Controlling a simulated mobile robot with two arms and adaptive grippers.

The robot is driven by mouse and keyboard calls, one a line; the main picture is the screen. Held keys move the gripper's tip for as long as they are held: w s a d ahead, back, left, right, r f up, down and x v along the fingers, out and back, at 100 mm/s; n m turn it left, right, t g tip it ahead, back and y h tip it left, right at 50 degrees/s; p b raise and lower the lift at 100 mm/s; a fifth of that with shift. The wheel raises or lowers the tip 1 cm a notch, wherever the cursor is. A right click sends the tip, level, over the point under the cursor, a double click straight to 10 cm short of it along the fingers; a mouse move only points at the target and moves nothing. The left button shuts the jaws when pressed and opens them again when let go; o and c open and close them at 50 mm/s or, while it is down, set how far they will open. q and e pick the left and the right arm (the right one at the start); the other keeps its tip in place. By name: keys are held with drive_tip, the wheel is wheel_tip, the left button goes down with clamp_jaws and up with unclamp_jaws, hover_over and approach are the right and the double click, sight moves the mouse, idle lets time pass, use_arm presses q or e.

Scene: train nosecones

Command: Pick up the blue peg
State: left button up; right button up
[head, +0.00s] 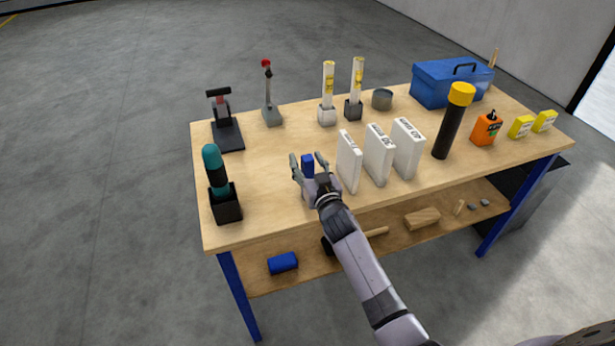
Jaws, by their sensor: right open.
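A small upright blue peg (307,164) stands on the wooden workbench top, near its middle front. My right gripper (309,161) reaches in from the front edge with its fingers spread. One finger shows left of the peg and the other right of it. I cannot tell whether either finger touches the peg. Its lower part is partly hidden by the gripper. My left gripper is out of view.
Several white upright boxes (377,155) stand just right of the gripper. A teal-topped tool in a black holder (226,206) stands at the left. The lower shelf holds a blue cylinder (283,263). A blue toolbox (451,85) is at the back right.

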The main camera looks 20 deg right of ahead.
clamp_jaws()
idle(0.6)
drive_tip(key=shift+r, duration=0.1)
idle(0.3)
